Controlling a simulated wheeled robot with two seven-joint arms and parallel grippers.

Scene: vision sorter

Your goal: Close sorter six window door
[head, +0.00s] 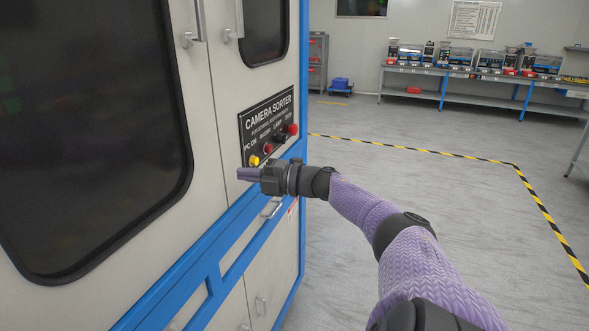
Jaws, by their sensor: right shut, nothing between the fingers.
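The camera sorter (215,95) is a pale cabinet with blue edges on the left of the head view. A large pale door with a dark window (80,120) fills the left side, and a narrower panel with a smaller dark window (264,28) stands to its right. Metal handles (189,38) sit near the seam between them. The door looks flush with the frame, though its far left edge is out of view. My right gripper (247,174) is shut and empty, in front of the sorter just below the button panel. My left gripper is not in view.
The black button panel (266,120) has yellow and red buttons close above my gripper. A blue rail runs below the doors. Open grey floor (400,210) with yellow-black tape lies to the right. Long benches (470,76) with devices stand at the back wall.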

